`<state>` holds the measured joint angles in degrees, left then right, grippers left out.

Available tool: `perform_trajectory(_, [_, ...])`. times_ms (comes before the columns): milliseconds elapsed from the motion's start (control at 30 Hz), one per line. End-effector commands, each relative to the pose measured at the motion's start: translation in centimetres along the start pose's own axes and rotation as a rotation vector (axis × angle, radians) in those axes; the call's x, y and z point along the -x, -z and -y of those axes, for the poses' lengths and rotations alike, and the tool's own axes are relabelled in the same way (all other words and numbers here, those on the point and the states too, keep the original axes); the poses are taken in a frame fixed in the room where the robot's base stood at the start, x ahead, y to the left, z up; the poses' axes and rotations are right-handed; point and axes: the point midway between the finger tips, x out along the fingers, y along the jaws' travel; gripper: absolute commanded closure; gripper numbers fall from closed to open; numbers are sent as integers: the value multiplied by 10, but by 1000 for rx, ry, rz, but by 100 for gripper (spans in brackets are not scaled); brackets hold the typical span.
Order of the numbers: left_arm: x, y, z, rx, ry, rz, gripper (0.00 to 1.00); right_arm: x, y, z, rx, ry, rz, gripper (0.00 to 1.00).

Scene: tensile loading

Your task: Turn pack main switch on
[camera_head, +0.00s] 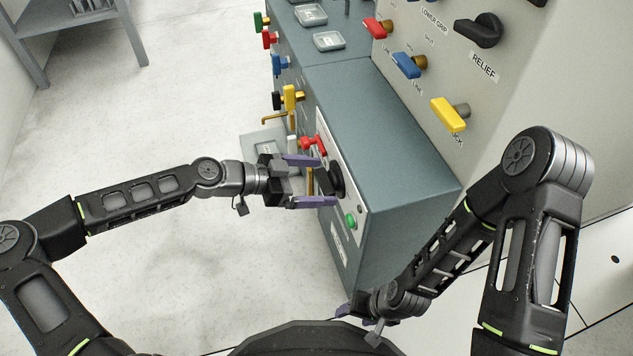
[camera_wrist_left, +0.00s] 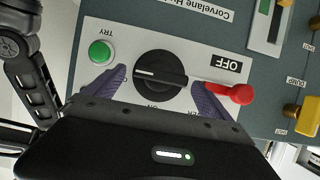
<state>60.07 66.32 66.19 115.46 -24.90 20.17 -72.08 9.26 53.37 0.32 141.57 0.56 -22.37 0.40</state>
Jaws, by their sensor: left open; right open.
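The main switch, a black round rotary knob with a white line (camera_wrist_left: 160,76), sits on a light panel plate (camera_wrist_left: 125,42) on the front of the teal pack cabinet. It also shows in the head view (camera_head: 334,180). My left gripper (camera_head: 318,180) is open, its purple fingers on either side of the knob; in the wrist view the fingers (camera_wrist_left: 160,92) flank the knob with a gap on each side. Contact cannot be told. An "OFF" label (camera_wrist_left: 227,65) is on the plate. My right gripper (camera_head: 358,318) is open at the bottom, away from the cabinet and partly hidden.
A green button (camera_wrist_left: 101,52) and a red lever (camera_wrist_left: 236,93) flank the knob. Yellow, blue and red valve handles stick out from the cabinet and the grey panel (camera_head: 404,90). The teal cabinet top (camera_head: 390,130) is bare.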

Motion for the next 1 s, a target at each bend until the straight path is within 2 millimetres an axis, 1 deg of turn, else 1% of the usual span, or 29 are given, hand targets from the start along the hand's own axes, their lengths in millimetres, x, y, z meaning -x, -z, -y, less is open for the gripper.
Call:
perform_trajectory(267, [-1, 0, 0, 1, 1, 0, 6, 0, 0, 0, 0, 0, -1, 43])
perform_trajectory(1000, [-1, 0, 0, 1, 1, 0, 67, 0, 0, 0, 0, 0, -1, 43])
